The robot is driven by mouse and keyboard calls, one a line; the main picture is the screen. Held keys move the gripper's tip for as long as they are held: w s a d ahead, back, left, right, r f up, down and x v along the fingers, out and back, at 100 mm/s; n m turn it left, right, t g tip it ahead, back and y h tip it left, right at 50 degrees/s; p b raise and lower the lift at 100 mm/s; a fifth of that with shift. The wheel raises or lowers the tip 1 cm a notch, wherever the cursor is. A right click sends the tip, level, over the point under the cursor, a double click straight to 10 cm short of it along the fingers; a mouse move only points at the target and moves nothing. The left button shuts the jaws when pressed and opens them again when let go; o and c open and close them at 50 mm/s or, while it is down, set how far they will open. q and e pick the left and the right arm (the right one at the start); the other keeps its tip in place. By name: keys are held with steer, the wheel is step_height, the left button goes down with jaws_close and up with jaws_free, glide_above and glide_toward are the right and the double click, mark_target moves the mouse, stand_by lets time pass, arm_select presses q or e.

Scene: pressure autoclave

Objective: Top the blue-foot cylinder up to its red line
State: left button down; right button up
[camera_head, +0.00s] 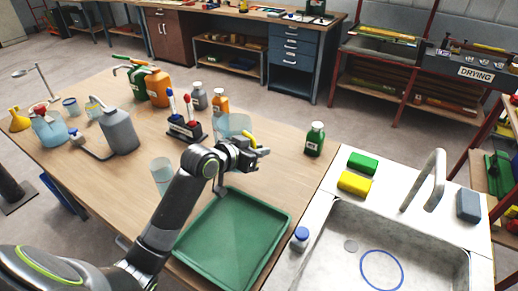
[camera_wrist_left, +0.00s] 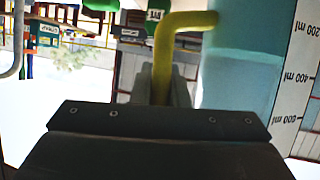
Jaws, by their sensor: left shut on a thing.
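A clear jug (camera_head: 234,125) with a bluish tint and a yellow handle (camera_head: 249,137) is at my left gripper (camera_head: 257,152). In the left wrist view my left gripper (camera_wrist_left: 160,88) is shut on the yellow handle (camera_wrist_left: 165,50). The jug's blue-tinted wall (camera_wrist_left: 238,60) and white ml scale (camera_wrist_left: 295,80) fill the right side there. A clear cylinder-like vessel (camera_head: 162,174) stands on the table left of my arm. I cannot make out a blue foot or a red line on it. My right gripper is not in view.
A green tray (camera_head: 225,245) lies at the table's front edge. A grey jug (camera_head: 119,132) is at left. The sink (camera_head: 385,245) is at right.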

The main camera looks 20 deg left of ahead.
arm_select(q)
steer(key=w+a+r+n+g+h+p, duration=0.1)
steer(key=a+r+n+h+p, duration=0.1)
steer(key=r+p, duration=0.5)
steer(key=w+a+r+n+g+h+p, duration=0.1)
steer(key=a+r+n+h+p, duration=0.1)
steer(key=r+n+p, duration=0.3)
steer(key=shift+w+a+r+n+g+h+p, duration=0.35)
steer(key=shift+r+h+p, duration=0.35)
steer(key=shift+r+p, duration=0.8)
stand_by(1.8)
steer(key=shift+f, duration=0.2)
steer(key=shift+w+a+r+n+h, duration=0.3)
steer(key=shift+w+a+r+n, duration=0.1)
steer(key=shift+a+r+n, duration=0.2)
stand_by(2.1)
